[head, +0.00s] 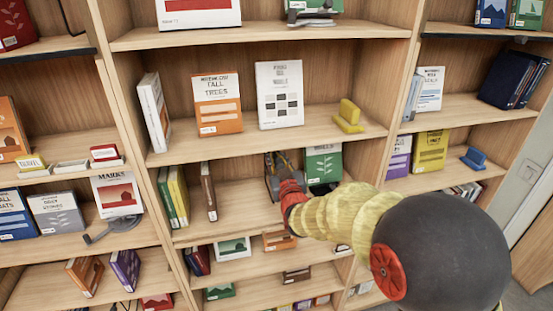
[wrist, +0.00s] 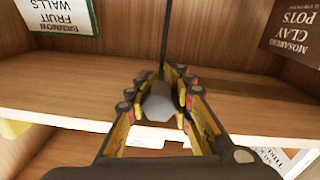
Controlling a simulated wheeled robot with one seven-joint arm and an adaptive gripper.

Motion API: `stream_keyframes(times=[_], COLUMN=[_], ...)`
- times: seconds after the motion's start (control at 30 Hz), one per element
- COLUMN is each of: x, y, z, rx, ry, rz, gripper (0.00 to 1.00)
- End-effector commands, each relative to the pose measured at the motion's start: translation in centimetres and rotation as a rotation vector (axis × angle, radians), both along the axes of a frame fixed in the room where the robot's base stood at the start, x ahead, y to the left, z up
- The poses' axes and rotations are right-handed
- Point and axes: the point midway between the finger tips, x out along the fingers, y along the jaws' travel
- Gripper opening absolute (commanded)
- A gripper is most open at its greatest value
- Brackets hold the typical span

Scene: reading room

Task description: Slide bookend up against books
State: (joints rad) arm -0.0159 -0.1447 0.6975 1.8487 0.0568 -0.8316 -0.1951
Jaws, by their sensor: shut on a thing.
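My gripper (head: 281,165) reaches into the middle bay's third shelf. In the wrist view my gripper (wrist: 160,88) is shut on a grey bookend (wrist: 157,104), whose thin dark upright (wrist: 164,38) shows nearly edge-on between the fingers. In the head view my gripper and arm mostly hide the bookend. A brown book (head: 208,191) stands to the left, apart from the gripper; it also shows in the wrist view (wrist: 292,32). A green book (head: 323,162) stands close on the right; it is at upper left in the wrist view (wrist: 58,16).
Green and yellow books (head: 173,196) stand farther left on this shelf. Bare shelf (head: 238,205) lies between the brown book and my gripper. A yellow bookend (head: 348,116) stands on the shelf above, and a blue bookend (head: 474,158) in the right bay. Shelf boards bound the space above and below.

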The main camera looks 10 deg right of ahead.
Motion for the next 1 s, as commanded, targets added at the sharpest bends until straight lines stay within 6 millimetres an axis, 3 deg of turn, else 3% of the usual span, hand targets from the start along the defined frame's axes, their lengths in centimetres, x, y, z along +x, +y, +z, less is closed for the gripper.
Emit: stream_keyframes(times=[0.3,0.47,0.67,1.0], x=[0.0,0.0,0.0,-0.1], y=[0.1,1.6,6.2,17.3], z=[0.0,-0.1,-0.3,-0.1], rx=[0.0,0.001,0.001,-0.001], ry=[0.0,-0.001,0.0,0.004], rz=[0.001,0.004,0.01,0.01], gripper=[0.0,0.0,0.0,0.0])
